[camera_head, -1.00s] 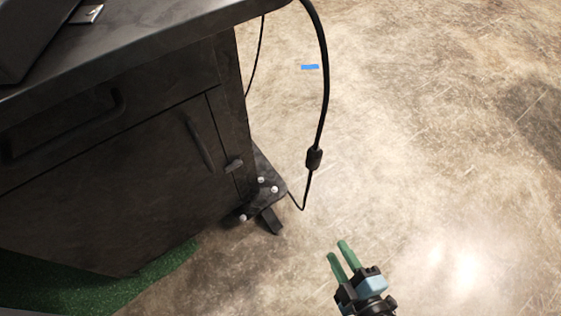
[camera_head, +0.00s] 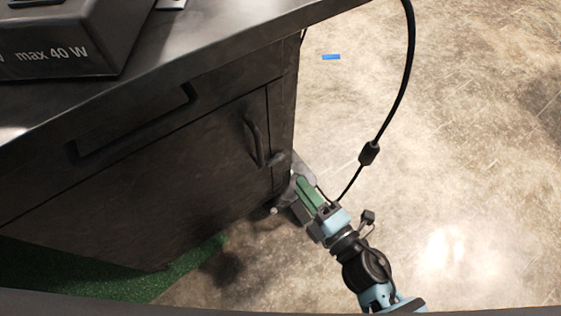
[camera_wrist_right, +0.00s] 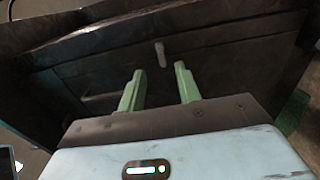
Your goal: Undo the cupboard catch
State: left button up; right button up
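The cupboard (camera_head: 150,190) is a dark cabinet under a worktop, with its door shut. The catch (camera_head: 281,159) is a small dark tab at the door's right edge, beside the curved door handle (camera_head: 253,140). In the right wrist view the catch (camera_wrist_right: 160,54) appears as a short upright grey bar, beyond and between the fingertips. My right gripper (camera_head: 303,183) is just below and right of the catch in the head view. Its green fingers (camera_wrist_right: 159,70) are apart with nothing between them, and they look clear of the catch. My left gripper is not in view.
A drawer with a long handle (camera_head: 130,125) is above the door. A dark box (camera_head: 70,40) stands on the worktop (camera_head: 210,50). A black cable (camera_head: 402,90) hangs right of the cupboard, close to my right arm. Green matting (camera_head: 100,275) lies below. The floor at right is open.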

aim_at(280, 160)
jog(key=shift+b+x, duration=1)
jog(key=shift+x, duration=2.85)
grip_shut()
